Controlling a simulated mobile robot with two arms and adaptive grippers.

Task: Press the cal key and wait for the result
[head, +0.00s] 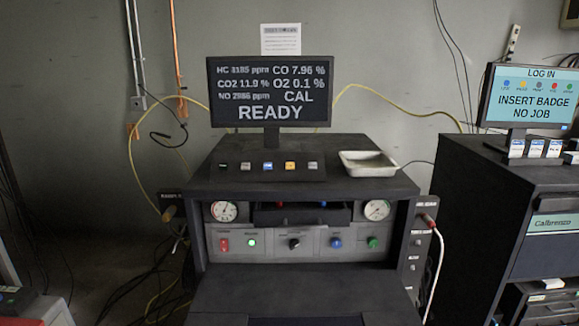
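A dark analyzer cabinet (340,149) stands in the middle of the head view. On its top is a row of several small keys: a dark one (223,166), a pale one (245,166), a blue one (267,166), an orange one (290,166) and another pale one (313,166). Their labels are too small to read, so I cannot tell which is the cal key. The monitor (270,92) behind them shows gas readings, with "CAL" and "READY" in large letters. Neither of my grippers is in view.
A white tray (368,170) sits right of the keys. The front panel has gauges (224,211) and coloured knobs below. A second cabinet (470,180) at right carries a screen (530,97) reading "LOG IN, INSERT BADGE, NO JOB". Cables hang at both sides. The space above the keys is clear.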

